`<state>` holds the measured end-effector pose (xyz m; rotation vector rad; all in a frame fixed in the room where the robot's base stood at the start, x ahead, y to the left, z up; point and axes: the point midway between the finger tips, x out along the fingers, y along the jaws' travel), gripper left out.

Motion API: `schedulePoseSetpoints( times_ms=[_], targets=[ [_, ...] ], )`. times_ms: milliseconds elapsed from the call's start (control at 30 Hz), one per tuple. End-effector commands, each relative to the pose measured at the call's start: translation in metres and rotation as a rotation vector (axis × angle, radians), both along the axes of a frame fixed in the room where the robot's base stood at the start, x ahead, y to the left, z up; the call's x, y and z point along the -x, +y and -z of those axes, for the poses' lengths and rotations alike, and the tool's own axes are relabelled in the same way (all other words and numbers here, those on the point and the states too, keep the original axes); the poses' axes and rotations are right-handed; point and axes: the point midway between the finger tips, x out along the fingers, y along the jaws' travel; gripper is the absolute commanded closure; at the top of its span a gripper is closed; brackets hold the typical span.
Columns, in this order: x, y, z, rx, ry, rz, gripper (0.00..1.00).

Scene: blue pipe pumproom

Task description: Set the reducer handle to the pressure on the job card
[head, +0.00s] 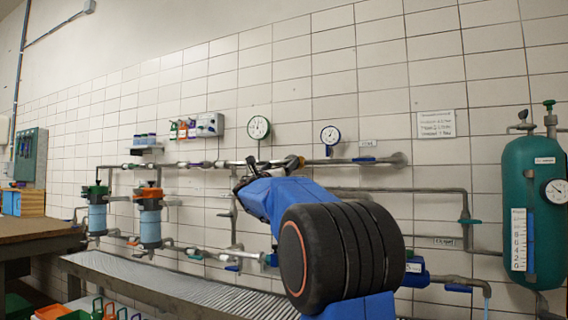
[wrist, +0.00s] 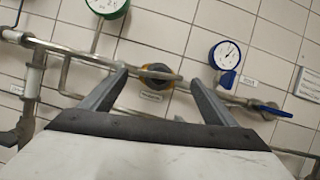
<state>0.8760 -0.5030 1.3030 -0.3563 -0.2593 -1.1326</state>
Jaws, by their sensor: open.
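In the wrist view the reducer handle (wrist: 160,73), a grey bar on a dark and orange round body, sits on the wall pipe above a small label (wrist: 151,96). My gripper (wrist: 158,80) is open, with one finger to each side of the handle in the picture; contact cannot be told. The blue-rimmed gauge (wrist: 226,55) is right of the handle, the green-rimmed gauge (wrist: 106,4) upper left. The job card (head: 436,124) hangs on the tiles; its text is unreadable.
A blue lever valve (wrist: 272,109) is on the same pipe, right of my gripper. Lower pipes (head: 345,190) run along the wall. A green tank (head: 520,180) stands at the right, a workbench (head: 35,229) at the left. A ribbed grey bench (head: 150,277) runs below.

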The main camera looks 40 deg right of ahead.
Motion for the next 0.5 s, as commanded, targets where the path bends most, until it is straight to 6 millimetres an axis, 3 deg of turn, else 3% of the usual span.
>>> schedulePoseSetpoints(
  times_ms=[200,500],
  targets=[
    [-0.012,-0.025,-0.011,0.0,0.0,0.0,0.19],
    [-0.018,-0.036,-0.017,0.0,0.0,-0.001,0.19]
  ],
)
